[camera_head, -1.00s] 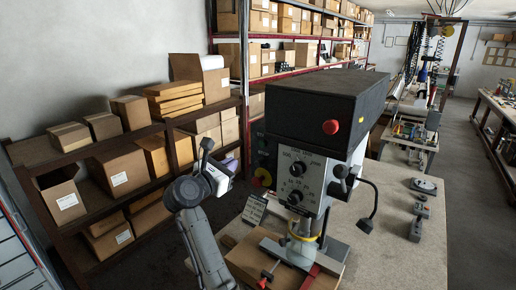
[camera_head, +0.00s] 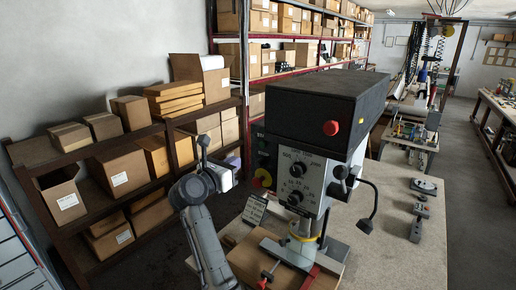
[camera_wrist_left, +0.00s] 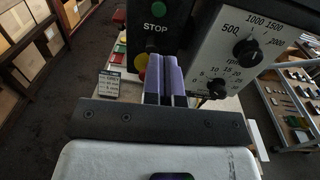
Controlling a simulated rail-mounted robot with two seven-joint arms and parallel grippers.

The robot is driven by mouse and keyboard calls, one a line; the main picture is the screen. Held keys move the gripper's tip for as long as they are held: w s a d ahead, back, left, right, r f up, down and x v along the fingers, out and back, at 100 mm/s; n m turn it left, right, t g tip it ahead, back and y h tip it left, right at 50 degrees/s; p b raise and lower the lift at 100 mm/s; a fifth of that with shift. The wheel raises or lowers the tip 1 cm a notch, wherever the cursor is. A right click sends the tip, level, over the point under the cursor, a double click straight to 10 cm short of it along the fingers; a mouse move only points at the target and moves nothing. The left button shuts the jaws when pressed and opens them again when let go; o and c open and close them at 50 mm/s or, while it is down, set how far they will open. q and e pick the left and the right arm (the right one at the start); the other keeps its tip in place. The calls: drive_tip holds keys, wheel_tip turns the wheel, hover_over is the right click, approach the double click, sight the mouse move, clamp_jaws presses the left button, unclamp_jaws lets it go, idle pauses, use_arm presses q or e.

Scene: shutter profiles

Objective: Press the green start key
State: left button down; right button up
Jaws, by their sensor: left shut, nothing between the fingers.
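The drill press (camera_head: 318,112) has a dark switch box on its left side, seen in the left wrist view. The green key (camera_wrist_left: 159,8) is at the top edge of that view, above a white STOP label. A red button with yellow around it (camera_wrist_left: 141,66) lies below the label, partly hidden by my fingers. My left gripper (camera_wrist_left: 164,60) has its purple fingers shut together with nothing between them, and its tips appear below the STOP label. My right gripper is not in view.
The press's speed dials (camera_wrist_left: 248,51) are right of my fingers. The press stands on a workbench (camera_head: 387,255) with several metal parts on it. Shelves with cardboard boxes (camera_head: 116,176) stand behind and left of my left arm. A small sign (camera_wrist_left: 110,84) is below the switch box.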

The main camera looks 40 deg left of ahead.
sight(262, 145)
use_arm(q)
drive_tip(key=w+p, duration=0.1)
drive_tip(key=w, duration=0.3)
drive_tip(key=w+p, duration=0.1)
drive_tip(key=w, duration=0.3)
drive_tip(key=w+p, duration=0.1)
drive_tip(key=w, duration=0.3)
drive_tip(key=shift+w+a, duration=0.25)
drive_tip(key=shift+a, duration=0.15)
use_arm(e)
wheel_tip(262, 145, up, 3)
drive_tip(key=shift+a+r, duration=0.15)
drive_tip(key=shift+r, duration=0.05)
